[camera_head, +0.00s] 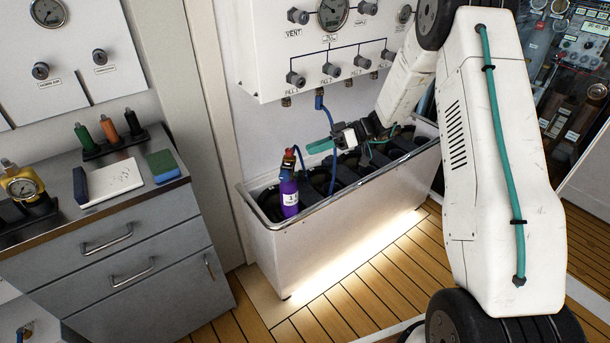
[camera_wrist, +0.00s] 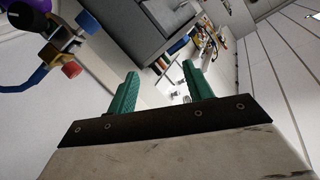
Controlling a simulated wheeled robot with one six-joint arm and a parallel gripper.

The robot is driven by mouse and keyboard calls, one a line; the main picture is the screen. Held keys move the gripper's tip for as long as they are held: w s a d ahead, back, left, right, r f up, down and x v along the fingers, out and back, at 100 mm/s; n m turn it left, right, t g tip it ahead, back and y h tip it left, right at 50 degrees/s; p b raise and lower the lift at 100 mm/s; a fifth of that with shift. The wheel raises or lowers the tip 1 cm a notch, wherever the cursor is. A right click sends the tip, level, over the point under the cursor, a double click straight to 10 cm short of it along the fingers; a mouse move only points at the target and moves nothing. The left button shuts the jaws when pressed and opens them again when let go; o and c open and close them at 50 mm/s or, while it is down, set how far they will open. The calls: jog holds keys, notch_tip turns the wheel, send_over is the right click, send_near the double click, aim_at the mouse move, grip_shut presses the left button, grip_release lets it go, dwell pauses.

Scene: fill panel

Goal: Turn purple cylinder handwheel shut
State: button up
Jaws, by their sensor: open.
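The purple cylinder (camera_head: 289,200) stands upright at the left end of the white trough (camera_head: 335,217). A brass valve with a red knob (camera_head: 290,152) on top, which looks like the handwheel, crowns it. In the wrist view the red knob (camera_wrist: 72,70), a blue side knob (camera_wrist: 88,20) and part of the purple cylinder (camera_wrist: 22,14) show at upper left, outside the fingers. My gripper (camera_head: 318,147) is right of the valve, at about its height in the picture, apart from it. In the wrist view my gripper (camera_wrist: 160,70) has its teal fingers spread with nothing between them.
A blue hose (camera_head: 331,150) hangs from the white fill panel (camera_head: 310,60) behind the trough. The trough's other dark slots stand right of the cylinder. A grey drawer cabinet (camera_head: 150,262) with small items on top stands at left. Wooden floor (camera_head: 350,300) lies in front.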

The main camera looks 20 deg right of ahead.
aim_at(305, 174)
jog(key=w+d+f+t+y, duration=0.1)
jog(key=w+d+f+t, duration=0.2)
jog(key=f, duration=0.5)
jog(key=w+d+f+t, duration=0.2)
jog(key=d+f+t, duration=0.1)
jog(key=f, duration=0.6)
jog(key=shift+t, duration=0.3)
jog(key=x, duration=0.7)
jog(key=shift+w+a, duration=0.25)
jog(key=shift+w, duration=0.05)
jog(key=c, duration=1)
